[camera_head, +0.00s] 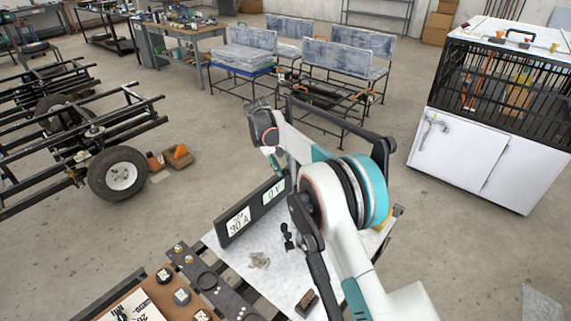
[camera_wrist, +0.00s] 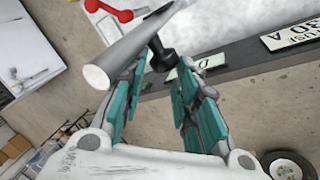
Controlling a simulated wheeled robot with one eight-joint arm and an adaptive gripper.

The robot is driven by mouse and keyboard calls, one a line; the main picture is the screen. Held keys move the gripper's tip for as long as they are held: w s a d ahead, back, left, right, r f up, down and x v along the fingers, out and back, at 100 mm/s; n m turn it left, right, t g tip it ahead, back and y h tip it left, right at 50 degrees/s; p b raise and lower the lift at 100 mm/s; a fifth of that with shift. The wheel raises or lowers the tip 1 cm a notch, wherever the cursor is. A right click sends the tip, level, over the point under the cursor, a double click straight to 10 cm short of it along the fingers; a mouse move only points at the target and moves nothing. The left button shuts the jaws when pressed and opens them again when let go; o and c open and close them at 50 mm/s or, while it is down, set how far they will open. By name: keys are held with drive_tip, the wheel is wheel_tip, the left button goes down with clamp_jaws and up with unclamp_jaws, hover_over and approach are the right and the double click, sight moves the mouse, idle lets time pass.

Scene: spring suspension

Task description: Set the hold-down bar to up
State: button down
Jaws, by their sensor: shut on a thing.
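In the wrist view, a thick grey bar (camera_wrist: 128,52) runs slantwise past the fingertips, its round end toward the camera. I take it for the hold-down bar. A black knob-like tip (camera_wrist: 161,57) sticks out beside it, between the fingers. My gripper (camera_wrist: 160,72) has two teal fingers, apart and closed on the bar near this black tip; the exact contact is partly hidden. A red handle (camera_wrist: 112,11) lies above on the pale tabletop. In the head view my arm covers the gripper and the bar, so the bar's tilt there cannot be told.
A dark rack with number plates (camera_head: 238,221) stands beside my arm on the pale worktop (camera_head: 283,281). A small black stand (camera_head: 287,237) and a brown block (camera_head: 307,300) are on that worktop. A trailer frame with a wheel (camera_head: 118,174) is left; a white cabinet (camera_head: 485,150) is right.

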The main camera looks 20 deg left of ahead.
drive_tip(key=f, duration=0.1)
drive_tip(key=a+f, duration=0.1)
drive_tip(key=f, duration=0.1)
drive_tip(key=shift+a+f, duration=0.15)
drive_tip(key=shift+f, duration=0.15)
drive_tip(key=c, duration=1.5)
unclamp_jaws()
drive_tip(key=shift+o, duration=0.9)
drive_tip(key=shift+s+a+r, duration=0.1)
drive_tip(key=shift+s+a, duration=0.05)
drive_tip(key=shift+a, duration=0.1)
drive_tip(key=shift+r, duration=0.1)
drive_tip(key=v, duration=1.1)
drive_tip(key=shift+w+d+r, duration=0.15)
drive_tip(key=shift+w+r, duration=0.1)
drive_tip(key=shift+r, duration=0.25)
